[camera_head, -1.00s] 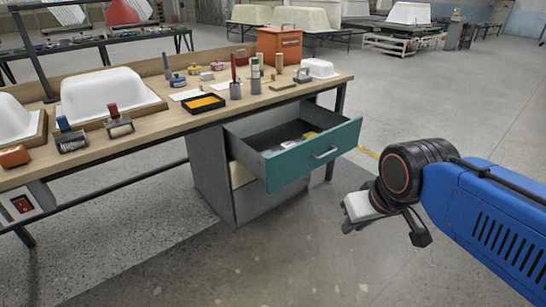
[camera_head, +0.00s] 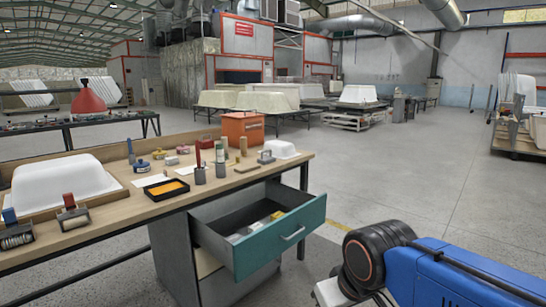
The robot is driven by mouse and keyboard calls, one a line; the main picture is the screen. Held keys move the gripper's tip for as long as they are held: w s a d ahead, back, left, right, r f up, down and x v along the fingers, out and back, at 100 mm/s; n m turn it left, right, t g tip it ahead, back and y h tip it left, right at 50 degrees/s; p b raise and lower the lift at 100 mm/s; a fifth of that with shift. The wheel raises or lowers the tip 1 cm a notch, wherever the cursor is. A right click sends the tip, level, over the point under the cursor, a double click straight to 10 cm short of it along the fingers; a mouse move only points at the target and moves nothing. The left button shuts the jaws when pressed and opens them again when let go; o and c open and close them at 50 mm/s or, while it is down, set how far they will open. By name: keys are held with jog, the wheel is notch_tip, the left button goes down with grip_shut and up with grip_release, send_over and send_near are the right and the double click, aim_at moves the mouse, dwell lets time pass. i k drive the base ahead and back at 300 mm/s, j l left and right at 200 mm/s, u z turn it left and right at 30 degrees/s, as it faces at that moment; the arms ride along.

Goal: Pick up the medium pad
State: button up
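I cannot tell which, if any, is the medium pad. The open teal-fronted drawer (camera_head: 275,240) under the bench holds small pale and yellow items, too small to make out. My gripper (camera_head: 340,293) is at the bottom edge, right of the drawer and apart from it. Its fingertips are cut off, so I cannot tell its opening or whether it holds something.
The drawer juts out over the floor. Open floor (camera_head: 430,180) lies to the right.

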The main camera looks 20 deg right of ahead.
aim_at(234, 238)
jog(key=i+j+u, duration=0.1)
jog(key=i+j, duration=0.6)
jog(key=i, duration=0.3)
jog(key=k+j+u, duration=0.05)
